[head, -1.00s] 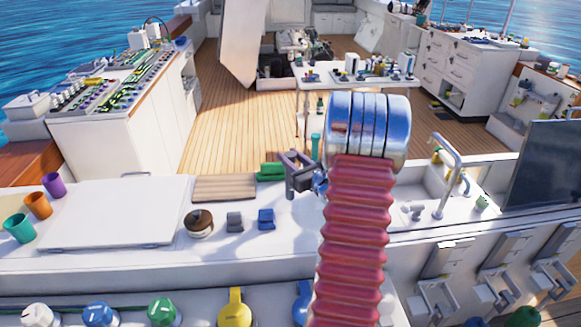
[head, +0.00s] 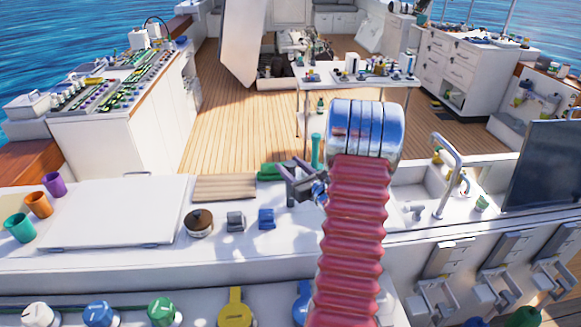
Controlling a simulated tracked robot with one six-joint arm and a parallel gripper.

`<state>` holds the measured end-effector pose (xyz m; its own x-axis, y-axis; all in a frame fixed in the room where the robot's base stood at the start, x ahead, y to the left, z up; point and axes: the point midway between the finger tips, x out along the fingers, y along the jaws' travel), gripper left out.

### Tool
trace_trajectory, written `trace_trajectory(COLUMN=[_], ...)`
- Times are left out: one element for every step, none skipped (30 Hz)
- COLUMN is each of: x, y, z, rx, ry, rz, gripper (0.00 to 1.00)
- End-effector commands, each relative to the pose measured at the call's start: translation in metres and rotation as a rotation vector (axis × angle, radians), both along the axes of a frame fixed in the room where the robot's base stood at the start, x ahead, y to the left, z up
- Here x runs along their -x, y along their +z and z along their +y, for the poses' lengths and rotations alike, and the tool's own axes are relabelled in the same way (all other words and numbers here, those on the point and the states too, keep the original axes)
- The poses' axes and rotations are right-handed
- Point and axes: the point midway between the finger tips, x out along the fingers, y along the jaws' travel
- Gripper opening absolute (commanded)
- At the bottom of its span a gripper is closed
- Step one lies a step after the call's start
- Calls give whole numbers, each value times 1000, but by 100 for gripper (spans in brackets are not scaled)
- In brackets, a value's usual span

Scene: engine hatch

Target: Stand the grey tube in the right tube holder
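My gripper (head: 287,178) shows small and dark to the left of my arm's red bellows, above the far edge of the white counter. Its fingers look spread apart, with no tube that I can make out between them. I cannot pick out the grey tube or the right tube holder; my arm covers part of the counter. A teal upright tube (head: 315,150) stands just beyond the gripper. A green object (head: 270,172) lies beside the gripper on the left.
The white counter (head: 150,262) carries a flat lid (head: 118,212), a slatted wooden board (head: 225,187), a brown-topped round jar (head: 199,223), small grey (head: 235,221) and blue (head: 266,218) blocks, and coloured cups (head: 38,204) at left. A sink tap (head: 447,170) rises at right.

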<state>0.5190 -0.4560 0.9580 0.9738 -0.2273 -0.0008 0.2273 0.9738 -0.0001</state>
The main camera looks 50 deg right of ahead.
Motion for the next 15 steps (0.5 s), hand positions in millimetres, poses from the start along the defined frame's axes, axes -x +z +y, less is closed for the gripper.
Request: trace_trajectory(x=[0,0,0,0,0,0,0,0,0,0,1,4,6,8,12], y=[0,0,0,0,0,0,0,0,1,2,2,1,1,1,1], z=[0,0,0,0,0,0,0,0,0,0,0,0,0,1,2], rx=[0,0,0,0,0,0,0,0,0,1,0,0,0,0,-1], ry=[0,0,0,0,0,0,0,0,0,0,-1,-1,-2,-2,-2], rz=[0,0,0,0,0,0,0,0,0,-1,0,0,0,0,0], gripper=[50,50,50,50,50,50,50,50,50,50,50,50,50,50,50])
